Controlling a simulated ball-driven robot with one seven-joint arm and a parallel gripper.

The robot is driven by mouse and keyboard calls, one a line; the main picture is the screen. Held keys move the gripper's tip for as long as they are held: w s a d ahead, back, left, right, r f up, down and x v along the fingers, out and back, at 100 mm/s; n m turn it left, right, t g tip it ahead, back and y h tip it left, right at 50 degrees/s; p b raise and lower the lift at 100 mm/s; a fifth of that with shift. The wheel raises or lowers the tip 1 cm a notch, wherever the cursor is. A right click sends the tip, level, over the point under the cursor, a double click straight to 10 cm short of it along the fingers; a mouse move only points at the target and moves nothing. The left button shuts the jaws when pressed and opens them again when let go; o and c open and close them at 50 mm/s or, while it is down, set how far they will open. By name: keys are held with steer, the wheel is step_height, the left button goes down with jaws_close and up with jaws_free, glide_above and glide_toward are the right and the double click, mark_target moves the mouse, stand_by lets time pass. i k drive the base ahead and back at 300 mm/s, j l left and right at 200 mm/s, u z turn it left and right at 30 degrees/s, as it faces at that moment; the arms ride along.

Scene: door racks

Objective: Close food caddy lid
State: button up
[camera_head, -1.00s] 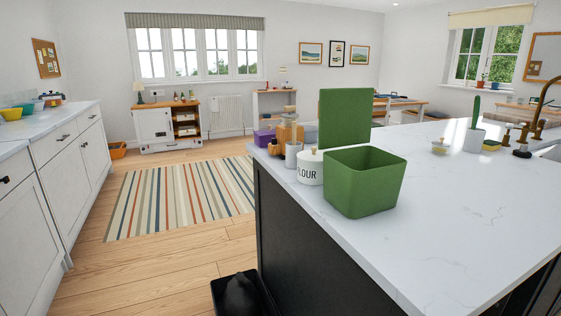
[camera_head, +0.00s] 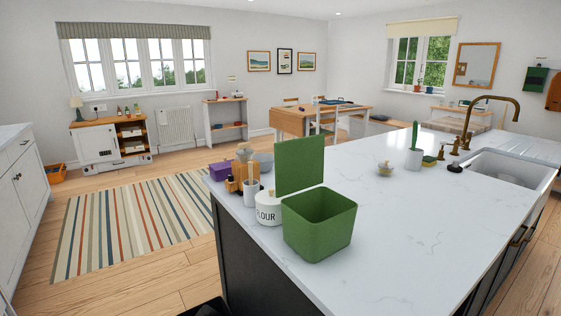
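The green food caddy (camera_head: 320,232) stands upright on the white island worktop, near its left edge. Its square green lid (camera_head: 299,164) stands open, raised upright at the caddy's back edge. The inside of the caddy shows from above and looks empty. My gripper is not in view. A small dark shape at the bottom edge of the picture is too cut off to tell.
A white flour jar (camera_head: 268,208) stands close at the caddy's left. A white cup (camera_head: 251,192), a wooden holder, a purple box (camera_head: 221,170) and a bowl are behind it. The worktop (camera_head: 410,230) right of the caddy is clear up to the sink (camera_head: 497,170).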

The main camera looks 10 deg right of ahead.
mark_target(299, 162)
steer(key=i+j, duration=0.85)
steer(key=j, duration=0.3)
steer(key=i+j, duration=0.45)
steer(key=i+j+z, duration=0.25)
steer(key=i+j, duration=0.15)
steer(key=j, duration=0.25)
steer(key=i+j+z, duration=0.1)
steer(key=j, duration=0.25)
steer(key=i+j+z, duration=0.1)
steer(key=j, duration=0.25)
steer(key=i+j+z, duration=0.1)
steer(key=i+j, duration=0.15)
steer(key=j, duration=0.15)
steer(key=z, duration=1.2)
steer(key=k+j+z, duration=0.2)
steer(key=k+z, duration=0.25)
steer(key=i+l, duration=0.2)
steer(key=i, duration=0.2)
